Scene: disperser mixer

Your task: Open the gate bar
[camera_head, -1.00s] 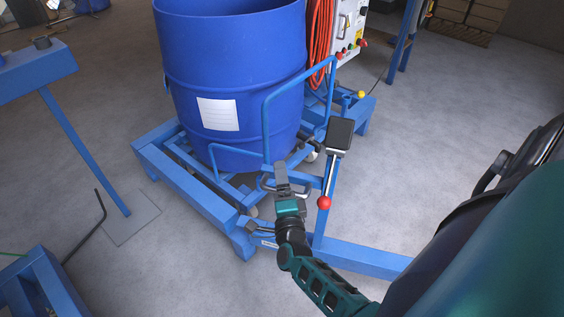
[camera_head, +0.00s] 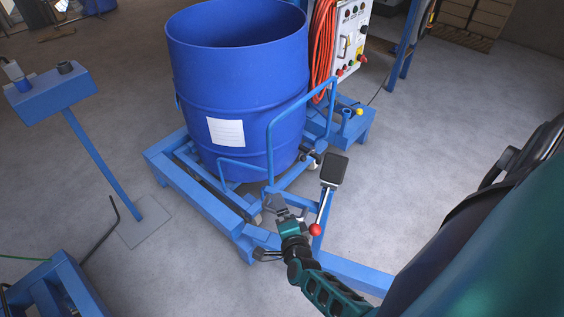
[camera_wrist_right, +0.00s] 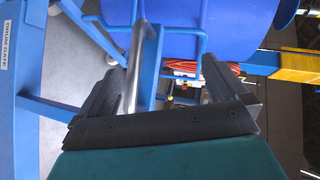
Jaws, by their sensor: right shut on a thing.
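The gate bar (camera_head: 269,140) is a bent blue tube frame in front of the blue drum (camera_head: 240,90), and it stands across the near side of the drum's base. My right gripper (camera_head: 279,204) is at the lower front of the gate, shut on its grey metal handle. In the right wrist view the silver handle (camera_wrist_right: 137,65) runs between the fingers (camera_wrist_right: 160,92), close to the left one. A beam labelled "DRUM GATE" (camera_wrist_right: 8,75) shows at left there. My left gripper is not in view.
A lever with a red ball (camera_head: 315,230) and a black pad (camera_head: 334,170) stand just right of my gripper. A control box (camera_head: 350,35) with a red hose (camera_head: 322,50) is behind. A blue pedestal (camera_head: 45,92) stands at left.

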